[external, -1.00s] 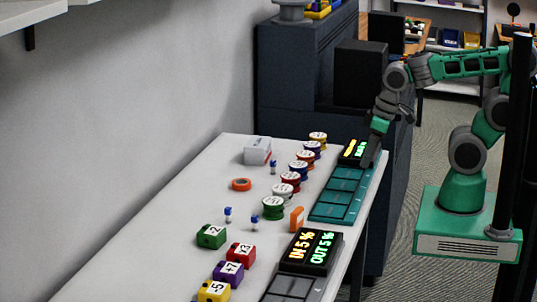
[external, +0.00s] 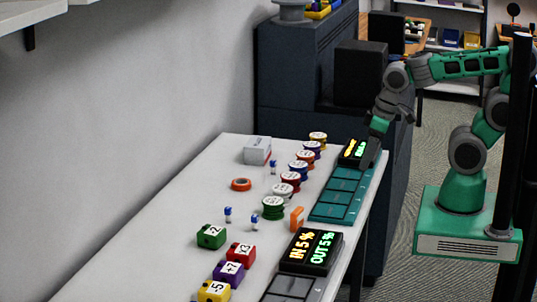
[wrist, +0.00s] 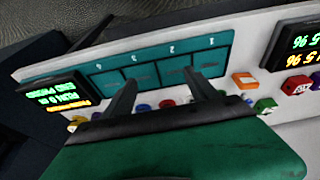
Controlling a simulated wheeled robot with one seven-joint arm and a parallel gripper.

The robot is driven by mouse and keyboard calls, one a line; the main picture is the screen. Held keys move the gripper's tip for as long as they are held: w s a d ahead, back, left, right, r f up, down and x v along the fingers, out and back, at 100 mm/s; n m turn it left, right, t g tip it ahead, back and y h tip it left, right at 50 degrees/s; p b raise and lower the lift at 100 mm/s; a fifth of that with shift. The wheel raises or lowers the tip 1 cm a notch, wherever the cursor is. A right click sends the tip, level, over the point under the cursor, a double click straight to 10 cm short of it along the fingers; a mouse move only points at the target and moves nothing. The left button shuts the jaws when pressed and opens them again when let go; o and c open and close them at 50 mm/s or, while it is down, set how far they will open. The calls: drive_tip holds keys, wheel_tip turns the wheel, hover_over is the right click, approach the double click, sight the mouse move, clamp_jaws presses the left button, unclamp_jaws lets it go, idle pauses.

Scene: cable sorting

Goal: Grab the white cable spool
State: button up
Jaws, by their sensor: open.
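A row of cable spools with white-labelled tops runs along the table in the external view, with a yellow one at the far end and a green one (external: 273,208) nearest.
A lit display (external: 354,150) stands at the tray's far end, close to my gripper. A second display (external: 310,251), an orange clip (external: 297,219), numbered blocks (external: 211,236), an orange ring (external: 241,184) and a white box (external: 257,150) are on the table.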

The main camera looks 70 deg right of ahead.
drive_tip(key=shift+o, duration=1)
